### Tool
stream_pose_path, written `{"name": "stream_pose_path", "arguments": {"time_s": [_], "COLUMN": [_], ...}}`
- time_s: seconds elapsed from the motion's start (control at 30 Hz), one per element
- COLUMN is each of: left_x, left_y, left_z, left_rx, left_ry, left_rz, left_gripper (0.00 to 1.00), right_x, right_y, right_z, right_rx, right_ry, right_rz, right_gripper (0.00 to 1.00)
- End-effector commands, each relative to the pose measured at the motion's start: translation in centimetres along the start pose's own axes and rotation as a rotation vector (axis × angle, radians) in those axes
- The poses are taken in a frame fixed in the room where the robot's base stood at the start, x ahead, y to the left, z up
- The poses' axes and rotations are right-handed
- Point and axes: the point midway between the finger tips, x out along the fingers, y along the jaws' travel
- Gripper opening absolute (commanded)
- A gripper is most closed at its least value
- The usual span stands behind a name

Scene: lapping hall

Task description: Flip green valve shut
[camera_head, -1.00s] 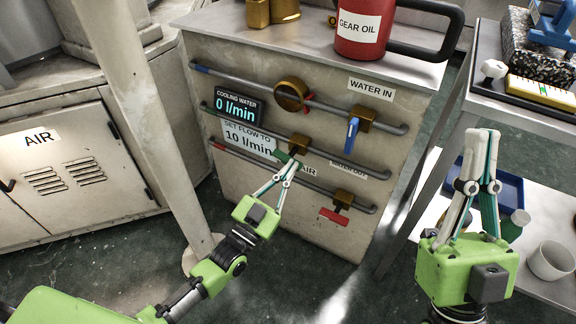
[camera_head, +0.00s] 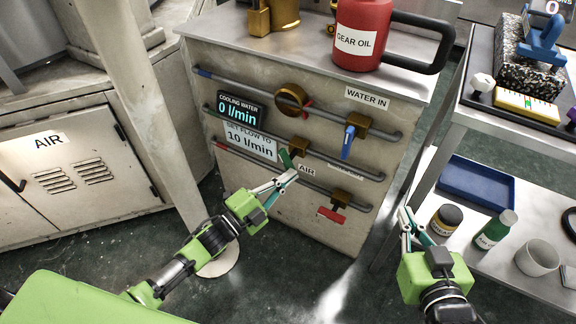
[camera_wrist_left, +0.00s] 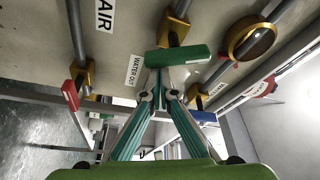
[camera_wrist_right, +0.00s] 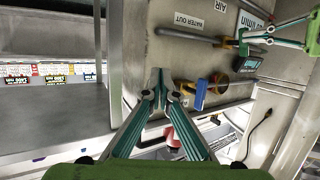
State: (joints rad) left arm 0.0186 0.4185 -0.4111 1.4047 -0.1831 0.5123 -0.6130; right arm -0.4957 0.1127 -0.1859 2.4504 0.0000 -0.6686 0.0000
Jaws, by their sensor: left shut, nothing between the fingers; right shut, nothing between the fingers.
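The green valve handle (camera_head: 286,158) sits on a brass body (camera_head: 299,146) on the middle pipe of the cabinet front. It slants steeply across the pipe's line. In the left wrist view the green handle (camera_wrist_left: 180,57) lies crosswise just beyond the fingertips. My left gripper (camera_head: 293,173) is shut and empty, with its tips at the handle's lower end; I cannot tell if they touch. My right gripper (camera_head: 405,212) is shut and empty, away to the right, in front of the lower shelf.
A blue handle (camera_head: 348,142) is on the upper pipe and a red handle (camera_head: 331,215) on the lower pipe. The display (camera_head: 240,109) reads 0 l/min. A gear oil can (camera_head: 362,38) stands on top. The shelf at right holds a blue tray (camera_head: 482,190) and bottles.

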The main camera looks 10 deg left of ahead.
Motion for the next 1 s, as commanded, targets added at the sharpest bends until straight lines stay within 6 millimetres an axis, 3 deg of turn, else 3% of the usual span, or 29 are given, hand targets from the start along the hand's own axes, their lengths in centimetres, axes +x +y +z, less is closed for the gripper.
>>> {"name": "stream_pose_path", "arguments": {"time_s": [0.2,0.5,0.7,1.0], "left_x": [-0.1,-0.3,-0.4,-0.4], "left_y": [0.0,0.2,0.3,0.4], "left_z": [0.5,0.9,1.1,1.2], "left_rx": [0.179,0.354,0.413,0.437], "left_ry": [-0.002,-0.002,-0.002,-0.001], "left_rz": [0.064,0.124,0.145,0.153], "left_gripper": [0.0,0.0,0.0,0.0], "right_x": [-1.9,-5.3,-6.8,-7.5], "right_y": [0.8,1.4,1.6,1.7], "right_z": [5.7,11.1,12.8,13.5], "right_rx": [0.001,0.005,0.007,0.008], "right_ry": [-0.272,-0.54,-0.632,-0.668], "right_rz": [0.017,0.032,0.037,0.039], "right_gripper": [0.0,0.0,0.0,0.0]}}
